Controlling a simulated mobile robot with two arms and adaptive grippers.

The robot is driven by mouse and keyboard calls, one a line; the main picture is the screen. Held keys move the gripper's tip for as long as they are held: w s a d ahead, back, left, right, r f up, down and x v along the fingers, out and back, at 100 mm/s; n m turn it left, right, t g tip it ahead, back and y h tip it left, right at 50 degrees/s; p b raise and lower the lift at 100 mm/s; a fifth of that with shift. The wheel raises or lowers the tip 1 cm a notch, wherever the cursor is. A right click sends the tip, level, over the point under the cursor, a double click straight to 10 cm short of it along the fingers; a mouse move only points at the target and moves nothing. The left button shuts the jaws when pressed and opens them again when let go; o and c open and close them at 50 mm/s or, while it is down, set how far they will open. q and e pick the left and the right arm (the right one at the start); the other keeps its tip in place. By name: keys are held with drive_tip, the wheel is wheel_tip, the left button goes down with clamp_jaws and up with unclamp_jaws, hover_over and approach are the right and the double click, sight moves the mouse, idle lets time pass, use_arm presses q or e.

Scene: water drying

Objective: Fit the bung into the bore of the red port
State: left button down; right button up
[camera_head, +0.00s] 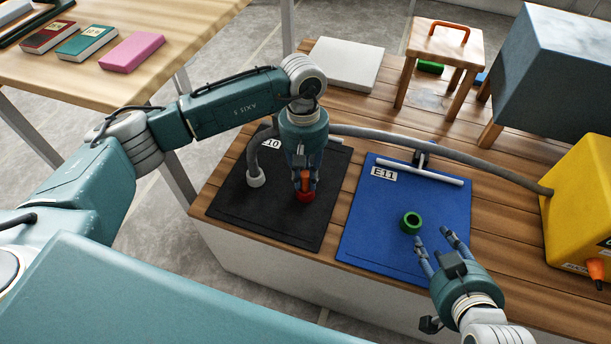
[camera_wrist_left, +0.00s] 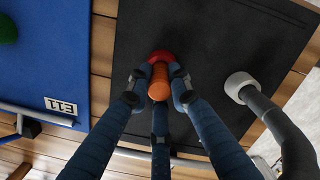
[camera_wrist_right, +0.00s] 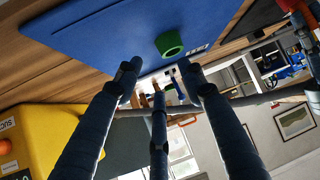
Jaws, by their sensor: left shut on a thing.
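The red port (camera_head: 307,196) stands on the black mat. The orange bung (camera_head: 306,178) is between the fingers of my left gripper (camera_head: 305,185), which is shut on it and points down at the port. In the left wrist view the bung's round orange end (camera_wrist_left: 159,88) covers part of the red port (camera_wrist_left: 162,57). I cannot tell how far the bung sits in the bore, which is hidden. My right gripper (camera_head: 434,240) is open and empty beside the green port (camera_head: 411,223) on the blue mat. The right wrist view shows the green port (camera_wrist_right: 169,44) beyond its fingers.
The black mat (camera_head: 235,205) and blue mat (camera_head: 365,230), marked E11, lie on the wooden bench. A grey hose (camera_head: 400,138) runs from the yellow box (camera_head: 580,200) behind the mats to a white end (camera_head: 256,181). A small stool (camera_head: 445,50) stands at the back.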

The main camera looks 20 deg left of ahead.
use_arm(q)
drive_tip(key=shift+f, duration=0.3)
use_arm(e)
drive_tip(key=shift+w+a+r+t, duration=0.2)
drive_tip(key=shift+w+r+t, duration=0.15)
drive_tip(key=shift+w+r, duration=0.2)
drive_tip(key=shift+w+a+r+t, duration=0.2)
drive_tip(key=shift+w+r+t, duration=0.2)
drive_tip(key=shift+r, duration=0.1)
use_arm(q)
drive_tip(key=shift+b, duration=0.3)
use_arm(e)
drive_tip(key=shift+r, duration=0.1)
use_arm(q)
drive_tip(key=shift+f, duration=0.1)
use_arm(e)
drive_tip(key=shift+w+a+r, duration=0.15)
drive_tip(key=shift+w+r, duration=0.1)
drive_tip(key=shift+r, duration=0.1)
use_arm(q)
drive_tip(key=shift+f, duration=0.25)
use_arm(e)
drive_tip(key=shift+w+a+r+t+y, duration=0.15)
drive_tip(key=shift+w+r+t+y, duration=0.05)
drive_tip(key=shift+w+r+t, duration=0.25)
drive_tip(key=shift+w+a+r+t+y, duration=0.2)
drive_tip(key=shift+r+t, duration=0.1)
drive_tip(key=shift+r, duration=0.25)
